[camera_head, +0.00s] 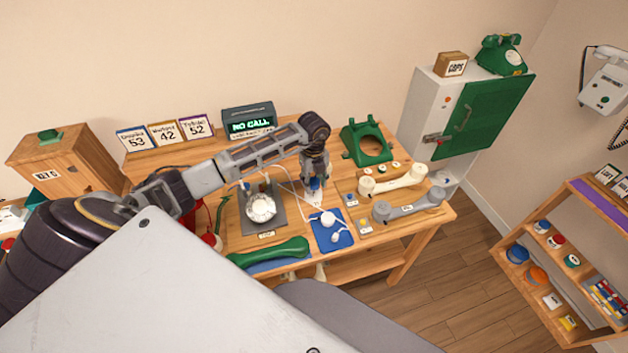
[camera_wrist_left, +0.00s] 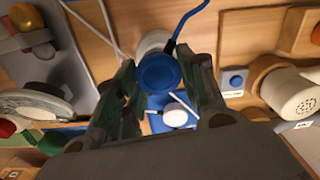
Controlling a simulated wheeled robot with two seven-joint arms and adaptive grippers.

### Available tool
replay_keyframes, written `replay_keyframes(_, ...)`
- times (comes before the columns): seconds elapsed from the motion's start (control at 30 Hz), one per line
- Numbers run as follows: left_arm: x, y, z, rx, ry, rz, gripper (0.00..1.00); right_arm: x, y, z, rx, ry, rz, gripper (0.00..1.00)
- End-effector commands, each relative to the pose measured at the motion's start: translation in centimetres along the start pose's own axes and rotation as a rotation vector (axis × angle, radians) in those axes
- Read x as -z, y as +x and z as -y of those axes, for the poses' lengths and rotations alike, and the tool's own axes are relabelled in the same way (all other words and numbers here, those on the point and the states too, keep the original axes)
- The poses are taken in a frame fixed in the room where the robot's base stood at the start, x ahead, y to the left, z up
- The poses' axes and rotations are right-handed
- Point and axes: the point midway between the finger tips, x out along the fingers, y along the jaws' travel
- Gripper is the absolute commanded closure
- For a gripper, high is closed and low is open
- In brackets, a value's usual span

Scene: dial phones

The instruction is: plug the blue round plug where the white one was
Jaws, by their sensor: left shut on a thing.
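My left gripper (camera_head: 314,186) is shut on the blue round plug (camera_wrist_left: 160,73), which sits between its two fingers in the left wrist view. A blue cord runs from the plug up and to the right there. A white round thing (camera_wrist_left: 154,42) shows just behind the plug and is partly hidden by it; I cannot tell whether they touch. A white round piece (camera_head: 328,218) with white leads lies on the blue mat (camera_head: 323,243), and it also shows in the left wrist view (camera_wrist_left: 174,114). My right gripper is in neither view.
A dial unit (camera_head: 261,207) on a dark plate stands left of the gripper. A green handset (camera_head: 268,252) lies at the front. Cream (camera_head: 393,180) and grey (camera_head: 408,206) handsets lie to the right, a green phone shell (camera_head: 367,143) behind them. A "NO CALL" display (camera_head: 250,121) stands at the back.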

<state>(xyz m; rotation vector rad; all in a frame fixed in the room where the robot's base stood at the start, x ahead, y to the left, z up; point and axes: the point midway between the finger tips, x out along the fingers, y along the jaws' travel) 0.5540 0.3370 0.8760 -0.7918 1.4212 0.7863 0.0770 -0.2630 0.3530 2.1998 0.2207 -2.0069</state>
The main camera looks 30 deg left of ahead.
Motion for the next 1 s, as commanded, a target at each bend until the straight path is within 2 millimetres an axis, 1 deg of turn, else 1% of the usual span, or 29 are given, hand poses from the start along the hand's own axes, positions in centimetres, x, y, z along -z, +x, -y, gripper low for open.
replay_keyframes(0.03,0.0,0.5,0.0,0.0,0.0,0.0,0.79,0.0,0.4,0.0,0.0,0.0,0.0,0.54)
replay_keyframes(0.1,0.0,0.9,0.0,0.0,0.0,0.0,0.79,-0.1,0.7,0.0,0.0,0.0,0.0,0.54)
replay_keyframes(0.4,0.0,2.1,0.0,0.0,0.0,0.0,0.79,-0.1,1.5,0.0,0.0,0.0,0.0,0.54)
replay_keyframes(1.0,0.0,2.2,0.0,0.0,0.0,0.0,0.79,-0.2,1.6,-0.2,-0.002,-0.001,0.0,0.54)
